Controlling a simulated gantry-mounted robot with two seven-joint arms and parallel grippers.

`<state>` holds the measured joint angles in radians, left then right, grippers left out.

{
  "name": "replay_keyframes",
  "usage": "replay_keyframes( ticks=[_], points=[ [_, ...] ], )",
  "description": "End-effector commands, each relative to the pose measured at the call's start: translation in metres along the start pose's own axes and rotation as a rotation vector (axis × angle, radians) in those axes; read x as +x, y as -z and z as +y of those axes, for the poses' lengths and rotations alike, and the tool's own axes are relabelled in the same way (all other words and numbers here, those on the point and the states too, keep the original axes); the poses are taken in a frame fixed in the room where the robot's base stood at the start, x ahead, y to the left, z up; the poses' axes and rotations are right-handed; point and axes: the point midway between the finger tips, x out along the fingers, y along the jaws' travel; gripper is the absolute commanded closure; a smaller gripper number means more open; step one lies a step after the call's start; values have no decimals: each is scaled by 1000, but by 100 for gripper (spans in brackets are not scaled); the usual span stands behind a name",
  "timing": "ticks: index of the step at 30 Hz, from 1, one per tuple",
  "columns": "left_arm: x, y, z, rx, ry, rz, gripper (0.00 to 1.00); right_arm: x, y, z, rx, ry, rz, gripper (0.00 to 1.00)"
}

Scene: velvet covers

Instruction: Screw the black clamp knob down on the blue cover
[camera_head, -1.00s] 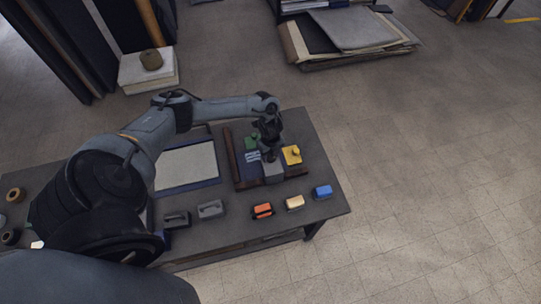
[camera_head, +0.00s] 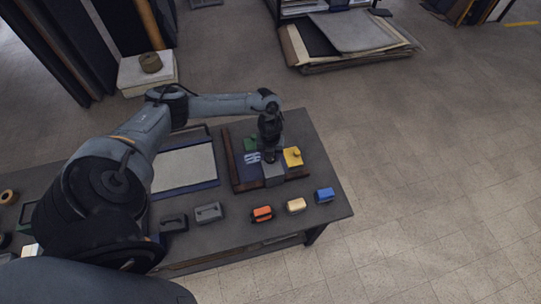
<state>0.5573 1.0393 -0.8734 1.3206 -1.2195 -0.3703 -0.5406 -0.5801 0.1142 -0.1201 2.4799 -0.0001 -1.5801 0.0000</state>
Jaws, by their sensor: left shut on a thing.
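My left gripper (camera_head: 269,155) points down over the fixture on the dark table. It is shut on a small dark thing that looks like the black clamp knob, mostly hidden by the fingers. Just below it is a grey block (camera_head: 273,172). The blue cover (camera_head: 252,169), dark blue with pale stripes, lies just left of the gripper. Whether the knob touches the cover is too small to tell. My right gripper is out of view.
A green piece (camera_head: 250,144) and a yellow block (camera_head: 292,157) flank the gripper. Orange (camera_head: 261,214), tan (camera_head: 296,205) and blue (camera_head: 325,195) blocks line the front edge, with grey ones (camera_head: 208,212) further left. A pale framed panel (camera_head: 185,168) lies left of the fixture.

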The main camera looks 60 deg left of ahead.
Motion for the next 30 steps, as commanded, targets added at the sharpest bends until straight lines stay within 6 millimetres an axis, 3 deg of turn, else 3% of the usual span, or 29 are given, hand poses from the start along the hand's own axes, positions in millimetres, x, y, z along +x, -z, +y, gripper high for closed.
replay_keyframes(
  ticks=[11,12,16,26,30],
  points=[
    [1,0,1,3,-2,-1,80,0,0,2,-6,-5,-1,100],
    [1,0,1,3,-1,-1,45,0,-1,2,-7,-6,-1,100],
    [0,0,0,3,-1,0,25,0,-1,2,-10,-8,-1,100],
    [-1,0,0,3,0,0,24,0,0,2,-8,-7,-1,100],
    [-11,0,-1,3,3,-1,24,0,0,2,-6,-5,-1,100]
  ],
)
